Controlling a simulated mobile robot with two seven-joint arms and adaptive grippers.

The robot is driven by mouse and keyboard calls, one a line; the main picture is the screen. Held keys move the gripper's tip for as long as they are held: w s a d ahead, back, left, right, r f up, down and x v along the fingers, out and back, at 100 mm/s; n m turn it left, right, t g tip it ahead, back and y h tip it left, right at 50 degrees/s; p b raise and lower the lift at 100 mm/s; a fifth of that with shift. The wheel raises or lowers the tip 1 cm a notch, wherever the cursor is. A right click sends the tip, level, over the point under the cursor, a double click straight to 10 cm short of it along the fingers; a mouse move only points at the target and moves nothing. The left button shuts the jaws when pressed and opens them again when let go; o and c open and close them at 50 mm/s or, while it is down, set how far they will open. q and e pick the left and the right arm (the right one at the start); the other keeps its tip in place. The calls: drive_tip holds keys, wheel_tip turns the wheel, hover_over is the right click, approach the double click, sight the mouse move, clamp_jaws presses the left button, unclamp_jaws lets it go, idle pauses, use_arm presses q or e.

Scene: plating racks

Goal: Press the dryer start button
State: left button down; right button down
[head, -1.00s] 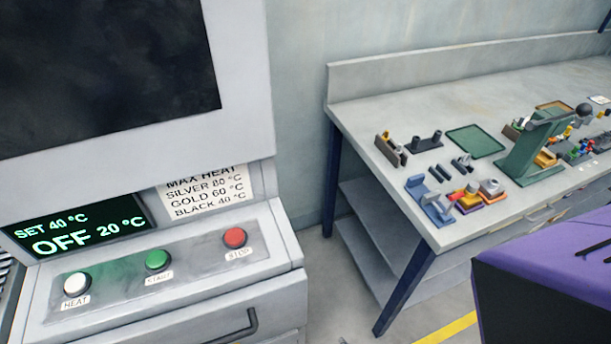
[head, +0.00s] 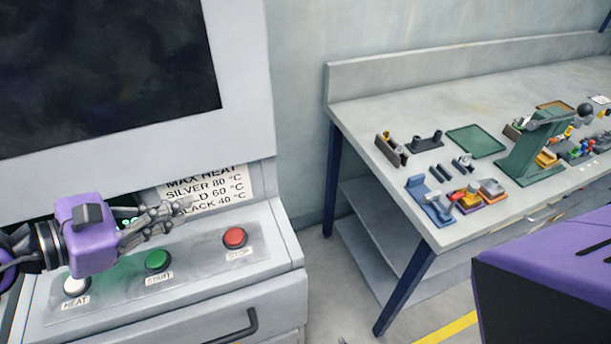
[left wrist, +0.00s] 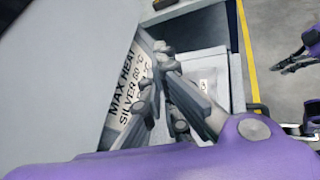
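The green START button (head: 158,260) sits in the middle of the dryer's sloped control panel (head: 205,265), between the white HEAT button (head: 77,286) at left and the red STOP button (head: 235,238) at right. My left gripper (head: 182,214) is above and behind the green button, apart from it, in front of the display and heat label. It holds nothing visible. Its fingers also show in the left wrist view (left wrist: 158,60), but their gap is unclear. My right gripper (left wrist: 293,64) shows small at the right of the left wrist view, its opening unclear.
The MAX HEAT label (head: 225,185) is partly covered by my left gripper, and the display is mostly hidden. A drawer handle (head: 240,328) projects below the panel. A workbench (head: 360,112) with racks and small parts stands at the right, across a floor gap.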

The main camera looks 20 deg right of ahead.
sight(163, 261)
use_arm(q)
drive_tip(key=w+a+f+m+y, duration=0.2)
drive_tip(key=w+a+m+y, duration=0.1)
drive_tip(key=a, duration=0.4)
drive_tip(key=shift+f+y, duration=0.4)
drive_tip(key=shift+y, duration=0.4)
drive_tip(key=shift+a, duration=0.1)
